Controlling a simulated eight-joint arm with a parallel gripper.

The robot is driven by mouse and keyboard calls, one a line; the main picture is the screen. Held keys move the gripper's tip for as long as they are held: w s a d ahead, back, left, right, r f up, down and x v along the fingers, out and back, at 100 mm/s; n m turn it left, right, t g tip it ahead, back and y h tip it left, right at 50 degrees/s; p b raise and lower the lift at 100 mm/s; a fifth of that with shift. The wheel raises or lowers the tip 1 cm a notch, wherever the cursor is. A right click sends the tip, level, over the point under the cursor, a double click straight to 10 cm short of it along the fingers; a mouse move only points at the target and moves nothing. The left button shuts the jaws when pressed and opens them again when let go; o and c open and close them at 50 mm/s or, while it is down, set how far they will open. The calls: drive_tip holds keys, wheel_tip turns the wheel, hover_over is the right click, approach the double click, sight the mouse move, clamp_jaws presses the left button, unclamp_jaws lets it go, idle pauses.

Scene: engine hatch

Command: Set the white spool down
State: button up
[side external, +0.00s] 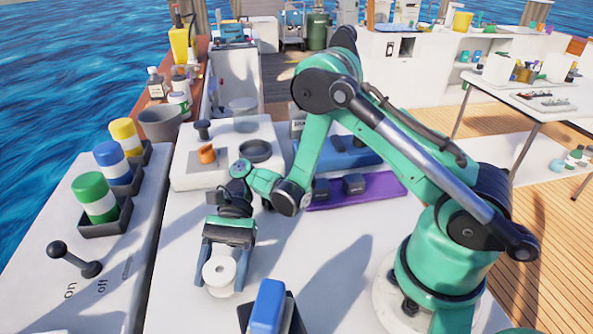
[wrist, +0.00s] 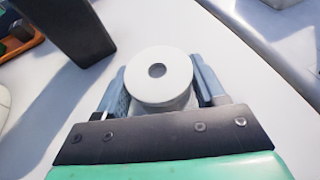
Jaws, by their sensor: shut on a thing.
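The white spool (side external: 219,271) is between the fingers of my gripper (side external: 220,282), low over the white work surface (side external: 190,240) in the side external view. In the wrist view the spool (wrist: 159,78) shows its round top flange and dark centre hole. The blue-grey fingers of my gripper (wrist: 160,90) press on it from both sides. The spool looks upright. Its lower end is mostly hidden, so I cannot tell whether it touches the surface.
A blue block in a dark holder (side external: 268,306) stands just right of my gripper. Green, blue and yellow-topped canisters (side external: 95,197) stand at the left, near a black lever (side external: 75,259). A purple tray (side external: 355,191) lies behind. The surface left of my gripper is clear.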

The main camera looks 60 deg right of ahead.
sight(220, 267)
drive_tip(key=shift+f, duration=0.1)
drive_tip(key=o, duration=1.3)
drive_tip(key=shift+o, duration=0.2)
wheel_tip(220, 267, up, 20)
drive_tip(key=d+f+n+t+h, duration=0.7)
drive_tip(key=d+n+t+h, duration=0.4)
drive_tip(key=d+t, duration=0.1)
drive_tip(key=shift+s+d+f+n+t+h, duration=0.15)
drive_tip(key=shift+s+d+n+t+h, duration=0.15)
drive_tip(key=shift+n+h, duration=0.1)
